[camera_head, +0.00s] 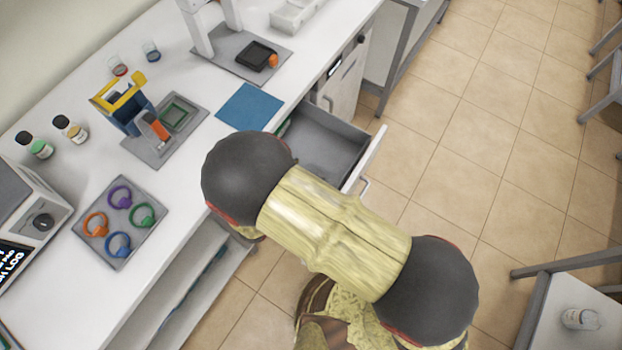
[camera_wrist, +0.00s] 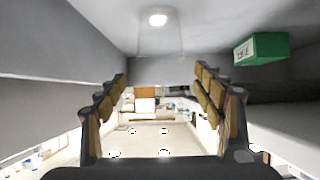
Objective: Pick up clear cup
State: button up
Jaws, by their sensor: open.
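Two small clear cups stand at the back of the white counter in the head view: one with a reddish base (camera_head: 118,66) and one with a bluish base (camera_head: 151,50). Another clear, jar-like vessel (camera_head: 580,318) stands on a white surface at the lower right. I cannot tell which is the task's cup.
An open grey drawer (camera_head: 325,150) juts out beside my arm. The counter holds a blue mat (camera_head: 249,107), a blue-yellow device (camera_head: 125,105), a tray of coloured rings (camera_head: 120,222) and bottles (camera_head: 70,129). A green box (camera_wrist: 261,48) shows in the wrist view.

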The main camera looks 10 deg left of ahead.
notch_tip(320, 180, down, 2)
jog(key=shift+w+f+b, duration=0.1)
jog(key=shift+w+b, duration=0.05)
jog(key=shift+b, duration=0.5)
jog(key=shift+b+x, duration=0.35)
jog(key=shift+x, duration=0.85)
jog(key=b+x, duration=0.1)
jog(key=x, duration=0.3)
jog(key=shift+f+b, duration=0.4)
jog(key=shift+w+f, duration=0.1)
jog(key=shift+w, duration=0.25)
jog(key=c, duration=0.3)
jog(key=c, duration=1.1)
jog(key=shift+c, duration=0.2)
